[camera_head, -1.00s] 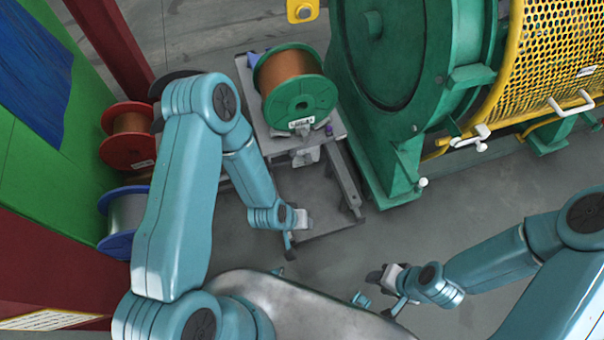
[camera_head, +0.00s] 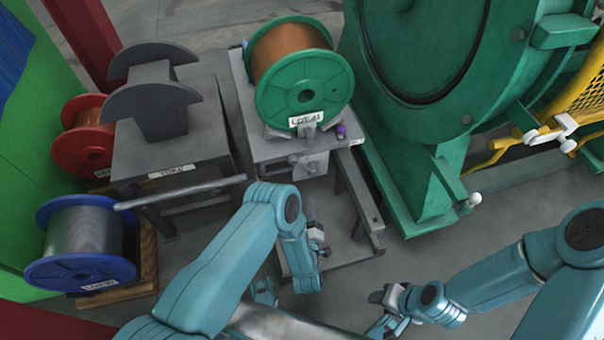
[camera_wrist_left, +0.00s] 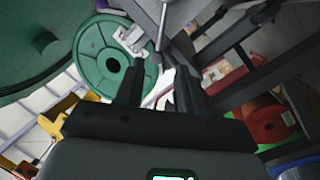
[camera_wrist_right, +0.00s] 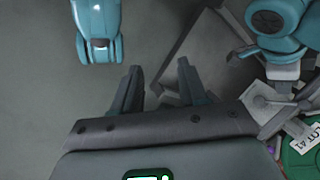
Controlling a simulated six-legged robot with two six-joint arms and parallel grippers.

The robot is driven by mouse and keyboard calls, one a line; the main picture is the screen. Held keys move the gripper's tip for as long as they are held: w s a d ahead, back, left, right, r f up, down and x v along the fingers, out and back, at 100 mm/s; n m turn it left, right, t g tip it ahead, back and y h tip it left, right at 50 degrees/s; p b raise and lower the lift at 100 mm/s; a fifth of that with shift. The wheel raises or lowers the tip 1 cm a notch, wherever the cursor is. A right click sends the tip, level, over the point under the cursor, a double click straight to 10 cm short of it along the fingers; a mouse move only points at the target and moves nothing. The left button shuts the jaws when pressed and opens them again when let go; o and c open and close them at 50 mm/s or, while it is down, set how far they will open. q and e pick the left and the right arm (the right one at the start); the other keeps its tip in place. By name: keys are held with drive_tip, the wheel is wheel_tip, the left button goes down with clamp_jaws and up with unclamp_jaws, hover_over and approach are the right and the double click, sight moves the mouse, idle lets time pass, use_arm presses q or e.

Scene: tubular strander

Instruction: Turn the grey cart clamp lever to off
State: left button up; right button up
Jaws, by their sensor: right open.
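The grey cart (camera_head: 245,110) stands in the middle of the head view and bears a copper-wound spool with a green flange (camera_head: 305,90). A small grey clamp part with a lever (camera_head: 308,163) sits on the cart's front face. In the left wrist view a thin grey lever (camera_wrist_left: 162,25) points toward my jaws. My left gripper (camera_head: 317,238) is below and in front of the clamp, partly hidden by its own wrist. Its fingers are apart and empty in the left wrist view (camera_wrist_left: 158,75). My right gripper (camera_head: 383,297) is open and empty over bare floor, lower right.
A grey stand labelled YOKE (camera_head: 175,150) with a bar handle (camera_head: 180,192) is left of the cart. A red spool (camera_head: 88,140) and a blue-flanged spool (camera_head: 82,240) lie farther left. The green machine housing (camera_head: 410,190) closes the right side. Floor (camera_head: 440,255) is free at right.

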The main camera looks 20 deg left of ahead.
sight(302, 166)
use_arm(q)
drive_tip(key=b+x, duration=0.6)
drive_tip(key=x, duration=0.8)
drive_tip(key=shift+w+a+f, duration=0.1)
drive_tip(key=shift+w, duration=0.05)
use_arm(e)
drive_tip(key=w+d+f+t, duration=0.1)
drive_tip(key=w+f, duration=0.3)
drive_tip(key=f, duration=0.3)
drive_tip(key=shift+f+t, duration=0.3)
drive_tip(key=shift+t, duration=0.1)
drive_tip(key=shift+w+d, duration=0.1)
use_arm(q)
clamp_jaws()
